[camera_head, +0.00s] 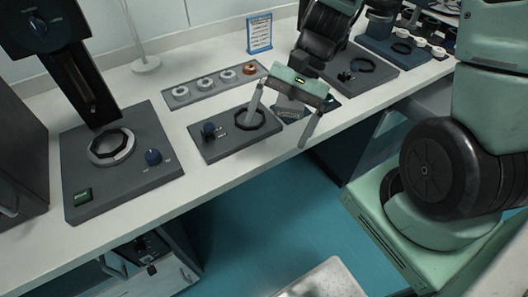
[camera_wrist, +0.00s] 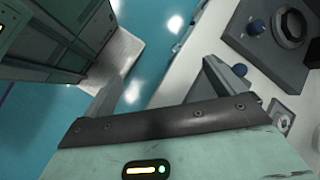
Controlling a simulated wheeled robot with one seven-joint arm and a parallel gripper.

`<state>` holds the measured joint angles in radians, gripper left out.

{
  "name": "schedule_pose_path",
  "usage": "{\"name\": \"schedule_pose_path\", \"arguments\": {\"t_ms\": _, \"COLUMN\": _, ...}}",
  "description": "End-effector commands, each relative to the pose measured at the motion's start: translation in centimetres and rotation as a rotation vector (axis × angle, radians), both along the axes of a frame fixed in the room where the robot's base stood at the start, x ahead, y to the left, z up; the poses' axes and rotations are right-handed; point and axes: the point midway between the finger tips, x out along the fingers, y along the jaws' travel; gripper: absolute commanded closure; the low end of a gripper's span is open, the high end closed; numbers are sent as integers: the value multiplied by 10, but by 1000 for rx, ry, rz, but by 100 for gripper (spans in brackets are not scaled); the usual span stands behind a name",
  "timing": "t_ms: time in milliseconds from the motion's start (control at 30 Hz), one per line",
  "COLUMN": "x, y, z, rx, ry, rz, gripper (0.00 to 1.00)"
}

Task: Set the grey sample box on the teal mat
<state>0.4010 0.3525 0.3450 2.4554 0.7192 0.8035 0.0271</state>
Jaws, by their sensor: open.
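My gripper (camera_head: 283,128) is open and empty, its two fingers spread wide over the front edge of the bench. It also shows in the wrist view (camera_wrist: 162,90), with nothing between the fingers. A dark, flat, teal-tinted patch (camera_head: 290,113) lies on the bench just behind my gripper and is partly covered by it. It may be the teal mat, but I cannot be sure. I cannot make out the grey sample box in either view.
A dark plate with a ring and knob (camera_head: 215,148) lies left of my gripper. A larger instrument (camera_head: 122,178) stands further left. A strip with several rings (camera_head: 190,95) and a blue-framed sign (camera_head: 259,35) are behind. Bare white bench top (camera_head: 150,88) shows between the instruments.

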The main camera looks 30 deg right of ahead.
Motion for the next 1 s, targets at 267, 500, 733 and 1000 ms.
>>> {"name": "schedule_pose_path", "arguments": {"t_ms": 267, "x": -58, "y": 58, "z": 28, "rx": -213, "ry": -330, "rz": 740, "gripper": 6}}
{"name": "schedule_pose_path", "arguments": {"t_ms": 500, "x": -89, "y": 84, "z": 50, "rx": -302, "ry": -593, "rz": 1186, "gripper": 6}}
{"name": "schedule_pose_path", "arguments": {"t_ms": 733, "x": -96, "y": 91, "z": 57, "rx": -322, "ry": -676, "rz": 1308, "gripper": 6}}
{"name": "schedule_pose_path", "arguments": {"t_ms": 1000, "x": -96, "y": 91, "z": 57, "rx": -322, "ry": -674, "rz": 1306, "gripper": 6}}
